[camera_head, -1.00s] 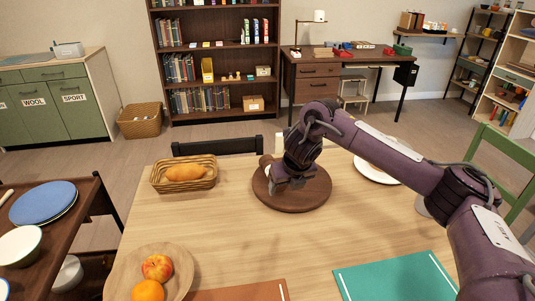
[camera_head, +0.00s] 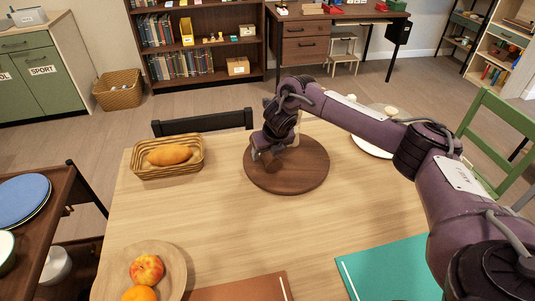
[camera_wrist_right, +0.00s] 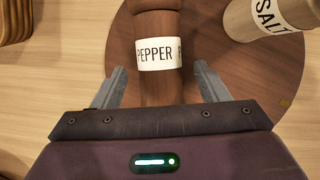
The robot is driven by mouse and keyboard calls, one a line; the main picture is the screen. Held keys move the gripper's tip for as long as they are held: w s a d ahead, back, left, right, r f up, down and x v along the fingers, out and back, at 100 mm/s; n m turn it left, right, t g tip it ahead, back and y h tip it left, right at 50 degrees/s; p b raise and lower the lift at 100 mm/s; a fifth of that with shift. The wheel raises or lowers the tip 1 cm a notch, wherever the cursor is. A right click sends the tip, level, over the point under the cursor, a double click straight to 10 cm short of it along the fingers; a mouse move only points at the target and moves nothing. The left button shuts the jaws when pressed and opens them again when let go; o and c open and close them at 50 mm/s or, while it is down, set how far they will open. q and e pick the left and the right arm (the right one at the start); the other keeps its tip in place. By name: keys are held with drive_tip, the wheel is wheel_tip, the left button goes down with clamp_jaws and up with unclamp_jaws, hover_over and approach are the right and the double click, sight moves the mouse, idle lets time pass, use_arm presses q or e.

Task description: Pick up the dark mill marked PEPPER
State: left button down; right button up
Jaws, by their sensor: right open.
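The dark brown mill (camera_wrist_right: 160,22) with a white PEPPER label stands on the round dark wooden board in the right wrist view. My right gripper (camera_wrist_right: 160,86) is open, with one finger on each side of the mill's body below the label, and a gap shows on both sides. A pale mill marked SALT (camera_wrist_right: 238,24) stands to its right. In the head view my right gripper (camera_head: 266,153) is over the left part of the round board (camera_head: 295,180) and hides most of the dark mill. My left gripper is out of view.
A bread basket (camera_head: 140,172) stands left of the board. A fruit plate (camera_head: 172,262), a brown mat (camera_head: 240,290) and a teal mat (camera_head: 390,270) lie nearer me. A white plate (camera_head: 372,150) is right of the board. The table's middle front is clear.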

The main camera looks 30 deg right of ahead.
drive_tip(key=shift+w+f, duration=0.15)
drive_tip(key=shift+f, duration=0.2)
drive_tip(key=c, duration=1.2)
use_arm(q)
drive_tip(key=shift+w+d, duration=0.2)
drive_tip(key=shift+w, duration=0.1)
use_arm(e)
drive_tip(key=shift+r, duration=0.15)
